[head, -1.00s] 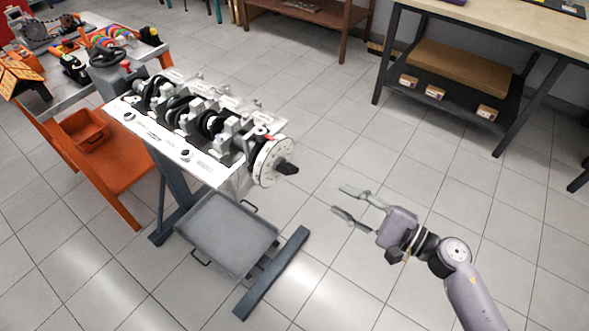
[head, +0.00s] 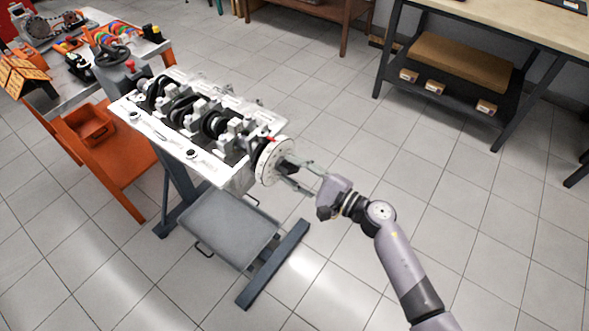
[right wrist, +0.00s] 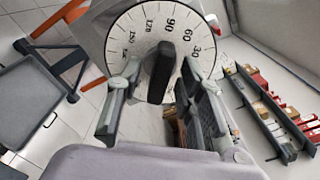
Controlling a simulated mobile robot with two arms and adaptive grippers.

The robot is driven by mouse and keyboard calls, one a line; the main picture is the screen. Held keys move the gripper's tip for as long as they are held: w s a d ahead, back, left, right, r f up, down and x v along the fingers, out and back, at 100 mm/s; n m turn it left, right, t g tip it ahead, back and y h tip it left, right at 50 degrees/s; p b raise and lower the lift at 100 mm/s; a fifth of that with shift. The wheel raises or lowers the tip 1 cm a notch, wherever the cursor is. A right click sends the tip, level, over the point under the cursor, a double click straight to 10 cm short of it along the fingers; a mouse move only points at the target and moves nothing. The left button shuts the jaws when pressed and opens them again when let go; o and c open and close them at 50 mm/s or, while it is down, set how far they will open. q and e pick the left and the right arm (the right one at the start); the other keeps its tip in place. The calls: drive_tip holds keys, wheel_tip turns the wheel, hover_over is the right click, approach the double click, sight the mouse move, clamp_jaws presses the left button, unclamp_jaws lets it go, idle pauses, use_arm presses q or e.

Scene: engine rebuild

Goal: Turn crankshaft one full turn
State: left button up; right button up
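The crankshaft (head: 213,122) lies in the upturned engine block (head: 165,133). A white degree wheel (head: 268,167) is at the block's near right end; in the right wrist view the wheel (right wrist: 137,30) shows marks from 30 to 150. A black bar handle (right wrist: 160,72) sticks out from the wheel's centre. My right gripper (head: 287,171) is at the wheel, with its fingers spread on either side of the handle. In the right wrist view gaps show between the handle and both fingers. A small red pointer (head: 270,139) sits at the wheel's top edge. My left gripper is out of view.
The block is on a stand with a grey tray (head: 225,228) below and a dark foot bar (head: 273,264). An orange cart (head: 118,168) with tools stands left. A workbench (head: 500,35) stands at the back right. The floor to the right is clear.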

drive_tip(key=shift+c, duration=0.5)
clamp_jaws()
drive_tip(key=shift+m, duration=0.3)
